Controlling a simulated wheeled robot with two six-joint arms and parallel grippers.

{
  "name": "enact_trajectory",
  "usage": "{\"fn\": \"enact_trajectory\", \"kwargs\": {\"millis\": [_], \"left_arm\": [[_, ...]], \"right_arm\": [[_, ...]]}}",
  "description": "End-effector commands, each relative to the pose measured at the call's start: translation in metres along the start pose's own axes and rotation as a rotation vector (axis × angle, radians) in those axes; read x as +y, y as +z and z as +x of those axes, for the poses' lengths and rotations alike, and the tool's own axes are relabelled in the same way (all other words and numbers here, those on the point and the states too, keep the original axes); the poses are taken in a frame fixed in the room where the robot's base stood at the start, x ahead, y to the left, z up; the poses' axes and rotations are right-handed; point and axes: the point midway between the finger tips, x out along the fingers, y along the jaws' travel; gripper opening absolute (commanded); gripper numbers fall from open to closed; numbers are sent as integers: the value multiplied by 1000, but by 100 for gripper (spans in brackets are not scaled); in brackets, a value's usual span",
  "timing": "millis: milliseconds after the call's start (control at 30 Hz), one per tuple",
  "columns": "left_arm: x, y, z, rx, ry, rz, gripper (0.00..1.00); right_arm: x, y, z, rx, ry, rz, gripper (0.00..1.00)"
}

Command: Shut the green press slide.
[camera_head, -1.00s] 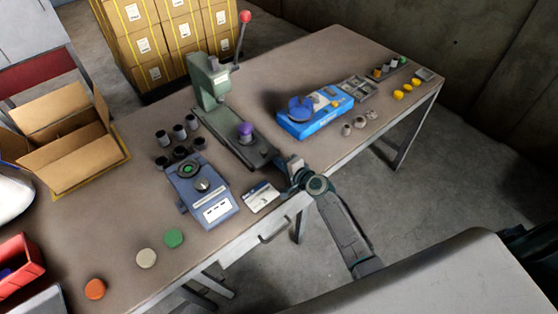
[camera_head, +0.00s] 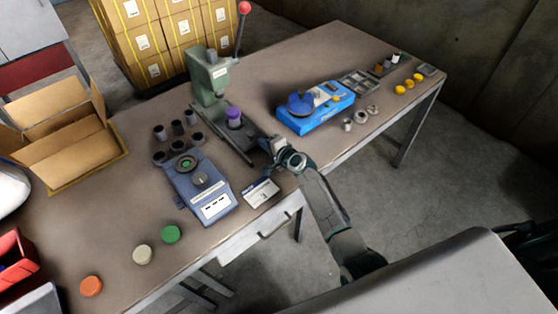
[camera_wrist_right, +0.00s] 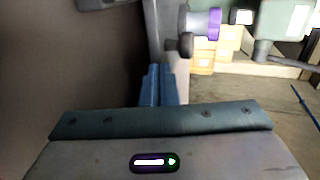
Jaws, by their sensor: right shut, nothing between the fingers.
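The green press (camera_head: 208,78) stands on the table, with its lever raised and a red knob on top. Its slide (camera_head: 238,138) carries a dark cup with a purple top (camera_head: 234,114), which sits in front of the press head, not fully under it. The purple part also shows in the right wrist view (camera_wrist_right: 214,24), with part of the press (camera_wrist_right: 285,20) at upper right. My right gripper (camera_head: 266,146) is shut and empty at the slide's front end; I cannot tell whether it touches. Its bluish fingers (camera_wrist_right: 159,84) are together. My left gripper is not in view.
A blue-grey device (camera_head: 200,185) and several dark cups (camera_head: 178,145) stand left of the slide. A white card (camera_head: 261,192) lies near the front edge. A blue box (camera_head: 315,110) stands to the right. An open carton (camera_head: 65,140) is at far left.

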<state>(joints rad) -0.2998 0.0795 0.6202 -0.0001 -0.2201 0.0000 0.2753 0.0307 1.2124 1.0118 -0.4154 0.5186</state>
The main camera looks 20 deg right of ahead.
Motion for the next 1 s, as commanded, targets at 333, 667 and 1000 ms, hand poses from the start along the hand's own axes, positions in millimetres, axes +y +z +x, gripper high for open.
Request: {"fn": "enact_trajectory", "kwargs": {"millis": [333,667,1000], "left_arm": [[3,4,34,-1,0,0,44],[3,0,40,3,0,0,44],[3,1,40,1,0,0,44]], "right_arm": [[-16,0,62,0,0,1,0],[-24,0,79,1,0,-1,0],[-26,0,80,1,-2,0,0]]}}
